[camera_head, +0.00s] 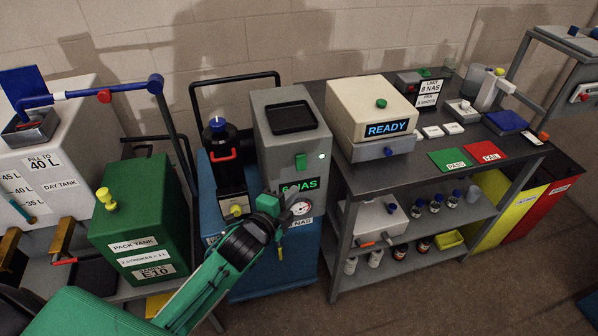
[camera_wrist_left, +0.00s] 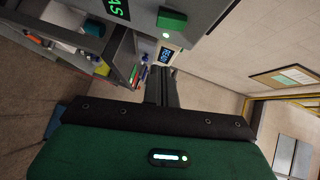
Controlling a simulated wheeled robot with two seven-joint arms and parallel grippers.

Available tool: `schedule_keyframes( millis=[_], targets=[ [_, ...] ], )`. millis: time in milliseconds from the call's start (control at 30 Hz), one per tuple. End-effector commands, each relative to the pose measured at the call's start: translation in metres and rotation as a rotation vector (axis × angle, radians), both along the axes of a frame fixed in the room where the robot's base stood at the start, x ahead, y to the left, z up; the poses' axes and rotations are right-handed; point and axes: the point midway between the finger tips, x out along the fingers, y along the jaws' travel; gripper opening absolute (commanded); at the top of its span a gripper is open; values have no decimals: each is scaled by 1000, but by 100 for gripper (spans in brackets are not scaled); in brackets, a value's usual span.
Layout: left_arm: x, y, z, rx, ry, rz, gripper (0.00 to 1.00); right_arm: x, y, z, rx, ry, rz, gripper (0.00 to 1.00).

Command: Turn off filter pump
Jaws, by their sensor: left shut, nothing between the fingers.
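The grey filter unit cabinet (camera_head: 288,138) stands on a blue cart. Its green switch (camera_head: 301,161) is on the front face, with a lit green lamp (camera_head: 321,156) beside it and a green NAS display below. The switch also shows in the left wrist view (camera_wrist_left: 172,20), near the top, with the lamp lit next to it. My left gripper (camera_head: 273,207) is in front of the cabinet, below and left of the switch, and apart from it. Its fingers (camera_wrist_left: 160,88) are shut and empty in the left wrist view. My right gripper is not in view.
A round gauge (camera_head: 301,208) is close to my left gripper. A green pack tank (camera_head: 140,215) is further left. A grey bench (camera_head: 425,130) with a READY counter (camera_head: 372,110) stands right.

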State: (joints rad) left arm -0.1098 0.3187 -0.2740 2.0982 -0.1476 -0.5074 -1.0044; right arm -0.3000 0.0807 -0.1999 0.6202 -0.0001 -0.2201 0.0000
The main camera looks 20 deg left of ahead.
Motion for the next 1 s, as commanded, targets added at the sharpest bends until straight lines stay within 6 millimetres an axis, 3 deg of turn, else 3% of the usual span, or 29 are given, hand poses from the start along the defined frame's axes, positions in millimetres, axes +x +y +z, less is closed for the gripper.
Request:
schedule_keyframes(
  millis=[333, 433, 700, 1000],
  targets=[
    [64, -13, -6, -2, 1, 1, 0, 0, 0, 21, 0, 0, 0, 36],
    [75, -2, -9, 2, 1, 1, 0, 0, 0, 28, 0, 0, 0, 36],
    [91, 8, -16, 0, 1, -2, 0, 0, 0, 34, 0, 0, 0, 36],
    [92, 9, -18, 0, 1, -2, 0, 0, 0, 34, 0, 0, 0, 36]
  ],
)
